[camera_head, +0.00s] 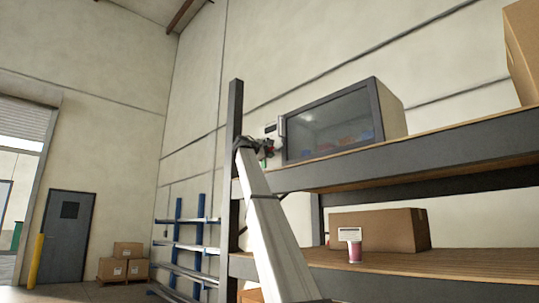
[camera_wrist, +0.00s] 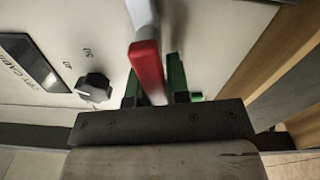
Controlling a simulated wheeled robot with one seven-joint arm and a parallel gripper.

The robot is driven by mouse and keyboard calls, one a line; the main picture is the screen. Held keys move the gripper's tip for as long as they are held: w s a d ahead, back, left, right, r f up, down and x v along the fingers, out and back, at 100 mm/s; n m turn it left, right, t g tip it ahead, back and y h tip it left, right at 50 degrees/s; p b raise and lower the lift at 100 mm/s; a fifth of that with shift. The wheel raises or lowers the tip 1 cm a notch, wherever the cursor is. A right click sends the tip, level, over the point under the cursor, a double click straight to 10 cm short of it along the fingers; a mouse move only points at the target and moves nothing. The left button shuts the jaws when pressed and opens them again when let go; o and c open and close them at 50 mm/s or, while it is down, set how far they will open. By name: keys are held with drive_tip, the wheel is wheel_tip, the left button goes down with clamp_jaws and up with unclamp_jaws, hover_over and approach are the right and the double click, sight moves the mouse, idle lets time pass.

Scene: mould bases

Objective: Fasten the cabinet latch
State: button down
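The cabinet (camera_head: 391,107) is a light box with a dark-framed glass door (camera_head: 330,122), standing on the upper shelf. The latch handle (camera_wrist: 148,66) has a red grip on a pale metal arm. The green fingers of my gripper (camera_wrist: 157,88) lie on both sides of the red grip, with little gap between them, and appear closed on it. In the head view my gripper (camera_head: 265,149) is at the cabinet's left front side, where it hides most of the latch. The latch's seat cannot be made out.
A black knob (camera_wrist: 94,87) and a dark display (camera_wrist: 32,62) sit on the cabinet panel to the left. The upper shelf (camera_head: 430,160) runs below the cabinet. A dark upright post (camera_head: 235,110) stands close left of my gripper. A cardboard box (camera_head: 385,230) and a pink container (camera_head: 355,251) are on the lower shelf.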

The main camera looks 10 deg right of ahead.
drive_tip(key=shift+r+m, duration=0.3)
drive_tip(key=shift+m, duration=0.55)
drive_tip(key=shift+r+m, duration=0.25)
drive_tip(key=shift+m, duration=0.6)
drive_tip(key=c, duration=1.1)
unclamp_jaws()
drive_tip(key=shift+a, duration=0.1)
drive_tip(key=v, duration=1)
drive_tip(key=shift+s+a, duration=0.25)
drive_tip(key=shift+a, duration=0.05)
drive_tip(key=shift+a, duration=0.1)
